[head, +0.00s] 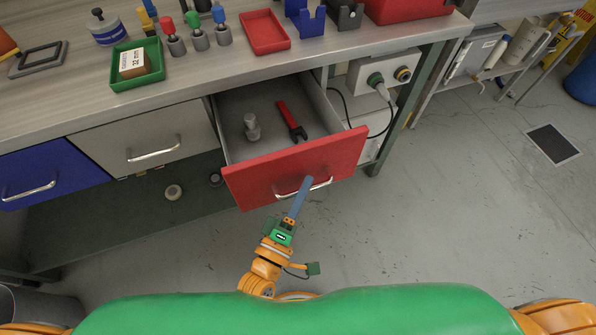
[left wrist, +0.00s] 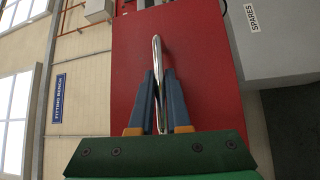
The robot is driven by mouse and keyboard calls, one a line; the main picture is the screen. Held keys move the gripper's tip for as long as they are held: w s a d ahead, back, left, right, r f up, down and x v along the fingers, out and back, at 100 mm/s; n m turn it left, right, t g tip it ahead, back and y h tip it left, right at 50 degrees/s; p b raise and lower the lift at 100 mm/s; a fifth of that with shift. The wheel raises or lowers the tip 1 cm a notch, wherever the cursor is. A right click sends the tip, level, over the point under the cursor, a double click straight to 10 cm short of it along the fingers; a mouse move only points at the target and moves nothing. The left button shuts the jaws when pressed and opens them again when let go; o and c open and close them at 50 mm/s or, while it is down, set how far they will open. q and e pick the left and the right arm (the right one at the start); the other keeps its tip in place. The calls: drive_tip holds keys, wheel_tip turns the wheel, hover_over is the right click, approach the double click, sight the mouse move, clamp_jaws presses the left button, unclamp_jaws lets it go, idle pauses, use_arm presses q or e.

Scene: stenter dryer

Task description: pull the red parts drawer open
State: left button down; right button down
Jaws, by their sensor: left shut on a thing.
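The red parts drawer (head: 295,168) stands pulled out from under the bench in the head view. Its inside shows a red-handled tool (head: 290,120) and a small grey metal part (head: 252,127). My left gripper (head: 304,186) is at the drawer's silver bar handle (head: 320,185). In the left wrist view the two blue fingers of my left gripper (left wrist: 160,100) are closed around the handle (left wrist: 157,60), with the red drawer front (left wrist: 190,50) behind. My right gripper is not in view.
A grey drawer (head: 150,147) and a blue drawer (head: 45,182) beside it are shut. The bench top (head: 200,85) carries a green tray (head: 137,78), a red tray (head: 265,32) and several small tools. A socket box (head: 378,78) with a cable is right of the drawer.

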use_arm(q)
drive_tip(key=shift+s+d, duration=0.3)
drive_tip(key=shift+s, duration=0.6)
drive_tip(key=shift+s+d, duration=0.3)
drive_tip(key=shift+s, duration=0.65)
drive_tip(key=shift+s+d, duration=0.3)
drive_tip(key=shift+s, duration=0.6)
drive_tip(key=c, duration=0.9)
unclamp_jaws()
drive_tip(key=v, duration=0.7)
drive_tip(key=shift+b, duration=0.3)
